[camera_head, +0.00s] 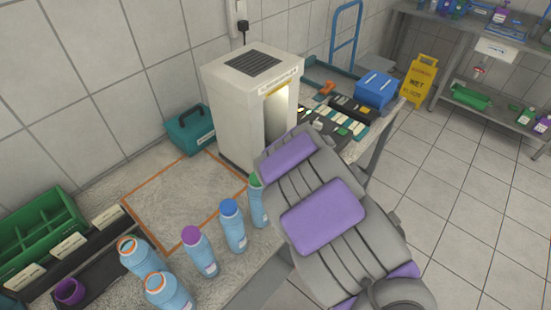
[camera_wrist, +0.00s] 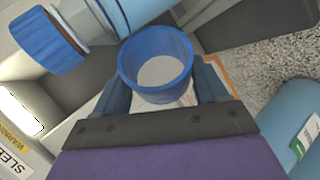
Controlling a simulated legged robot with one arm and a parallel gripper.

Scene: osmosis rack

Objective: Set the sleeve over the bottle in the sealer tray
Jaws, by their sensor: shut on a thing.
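My gripper (camera_wrist: 160,84) is shut on a blue ring-shaped sleeve (camera_wrist: 140,76), its open end facing the wrist camera. A light-blue bottle with a dark blue cap (camera_wrist: 50,38) lies across the upper left of the wrist view, close beside the sleeve and apart from its opening. The white sealer (camera_head: 240,105) stands at the middle of the head view, with a lit opening (camera_head: 278,112) on its right side. My arm hides the gripper, the sleeve and the sealer tray in the head view.
Several capped bottles, including a purple-capped one (camera_head: 197,245) and a blue-capped one (camera_head: 232,225), line the bench front. A purple sleeve (camera_head: 70,291) lies in a dark tray at lower left. A teal case (camera_head: 190,130) stands behind. The orange-outlined bench area (camera_head: 180,195) is clear.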

